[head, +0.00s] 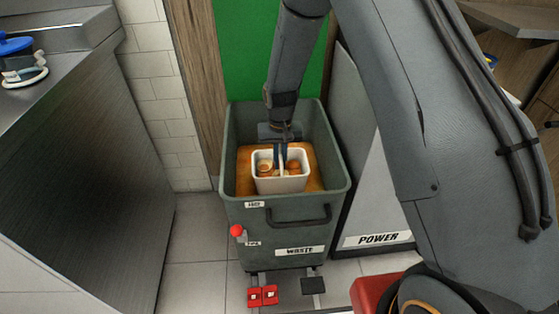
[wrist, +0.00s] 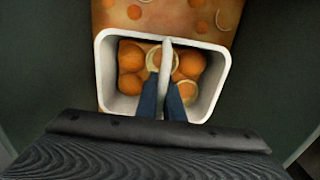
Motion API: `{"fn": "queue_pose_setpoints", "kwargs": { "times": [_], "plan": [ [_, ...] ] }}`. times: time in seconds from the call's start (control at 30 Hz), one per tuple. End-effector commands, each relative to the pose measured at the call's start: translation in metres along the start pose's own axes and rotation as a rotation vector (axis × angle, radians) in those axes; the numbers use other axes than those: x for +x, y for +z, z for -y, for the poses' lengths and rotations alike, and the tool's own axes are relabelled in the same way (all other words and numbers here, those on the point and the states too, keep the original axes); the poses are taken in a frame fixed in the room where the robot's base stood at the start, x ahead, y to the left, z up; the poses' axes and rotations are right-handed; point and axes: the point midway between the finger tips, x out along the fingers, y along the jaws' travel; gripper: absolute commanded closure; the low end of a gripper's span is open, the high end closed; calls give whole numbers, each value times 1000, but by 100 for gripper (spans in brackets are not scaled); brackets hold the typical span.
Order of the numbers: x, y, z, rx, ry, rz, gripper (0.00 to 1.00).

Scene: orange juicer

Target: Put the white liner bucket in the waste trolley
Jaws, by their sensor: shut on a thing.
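The white liner bucket (head: 281,184) is inside the grey-green waste trolley (head: 287,213), above or on its orange-brown contents; I cannot tell whether it touches them. My gripper (head: 281,160) points down into the trolley and is shut on the bucket's white handle bar. In the wrist view my gripper's blue fingers (wrist: 162,100) close on that bar (wrist: 164,70). The bucket's white rim (wrist: 102,72) surrounds several oranges and orange halves (wrist: 131,56). The bucket looks upright. Its underside is hidden.
The trolley's orange-scattered contents (wrist: 191,14) show beyond the bucket. A grey panel marked POWER (head: 377,239) stands close at the trolley's right. A metal counter (head: 85,130) is at the left.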

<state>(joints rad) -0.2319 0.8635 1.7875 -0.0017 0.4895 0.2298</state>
Motion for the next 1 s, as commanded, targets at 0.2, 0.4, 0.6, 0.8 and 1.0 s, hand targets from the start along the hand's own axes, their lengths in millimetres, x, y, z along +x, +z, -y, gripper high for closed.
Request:
{"fn": "queue_pose_setpoints", "kwargs": {
  "times": [0.2, 0.4, 0.6, 0.8, 1.0],
  "plan": [
    [6, 0, 0, 0, 0, 0, 100],
    [7, 0, 0, 0, 0, 0, 74],
    [7, 0, 0, 0, 0, 0, 74],
    [-1, 0, 0, 0, 0, -2, 74],
    [-34, -1, 0, 0, -1, -5, 74]
  ]
}}
